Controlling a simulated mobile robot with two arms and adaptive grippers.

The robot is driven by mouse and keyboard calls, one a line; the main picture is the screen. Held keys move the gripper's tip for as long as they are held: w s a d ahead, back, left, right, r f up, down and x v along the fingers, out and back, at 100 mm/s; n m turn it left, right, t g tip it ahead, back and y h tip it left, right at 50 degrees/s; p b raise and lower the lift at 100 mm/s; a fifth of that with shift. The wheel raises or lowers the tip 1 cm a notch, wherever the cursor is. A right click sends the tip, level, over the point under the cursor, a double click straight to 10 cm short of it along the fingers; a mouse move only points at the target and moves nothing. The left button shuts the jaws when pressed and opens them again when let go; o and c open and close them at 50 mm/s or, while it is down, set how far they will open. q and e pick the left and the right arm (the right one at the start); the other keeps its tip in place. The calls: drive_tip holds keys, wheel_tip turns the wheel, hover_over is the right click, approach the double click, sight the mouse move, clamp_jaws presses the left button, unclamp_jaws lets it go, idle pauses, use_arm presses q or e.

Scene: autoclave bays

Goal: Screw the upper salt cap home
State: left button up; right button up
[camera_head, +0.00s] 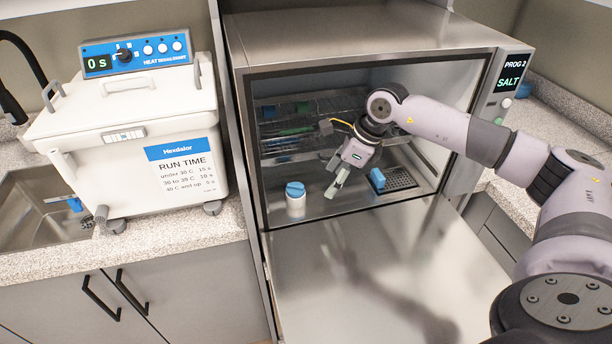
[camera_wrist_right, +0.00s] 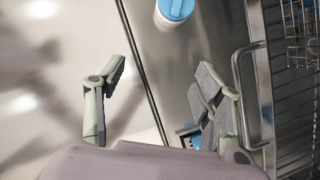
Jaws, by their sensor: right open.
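The salt cap (camera_head: 295,188) is round and blue, with a raised bar across its top. It sits on a short white cylinder (camera_head: 296,207) at the front left of the open chamber. In the right wrist view the cap (camera_wrist_right: 176,9) is at the top edge, partly cut off. I cannot tell how tightly it sits. My right gripper (camera_head: 337,184) is inside the chamber, to the right of the cap and apart from it. Its fingers (camera_wrist_right: 160,82) are spread, with nothing between them. My left gripper is not in view.
A small blue block (camera_head: 377,180) stands right of my gripper, near a dark floor grille (camera_head: 400,179). Wire racks (camera_head: 292,127) fill the chamber's back. The lowered door (camera_head: 375,275) is bare. A side panel (camera_head: 507,87) reads "PROG 2 SALT". A white bath (camera_head: 130,130) stands left.

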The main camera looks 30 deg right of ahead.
sight(297, 186)
drive_tip(key=w+a+f+p, duration=0.1)
drive_tip(key=w+a, duration=0.1)
drive_tip(key=w+a+f+p, duration=0.1)
drive_tip(key=w+a, duration=0.1)
drive_tip(key=w+a+f+p, duration=0.2)
drive_tip(key=shift+w+f, duration=0.1)
drive_tip(key=shift+w, duration=0.3)
drive_tip(key=shift+w+a+f, duration=0.1)
drive_tip(key=shift+f, duration=0.3)
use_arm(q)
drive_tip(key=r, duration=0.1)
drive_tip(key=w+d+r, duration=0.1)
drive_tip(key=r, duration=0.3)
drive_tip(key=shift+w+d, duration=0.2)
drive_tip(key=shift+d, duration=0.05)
use_arm(e)
drive_tip(key=c, duration=1.1)
drive_tip(key=o, duration=1.1)
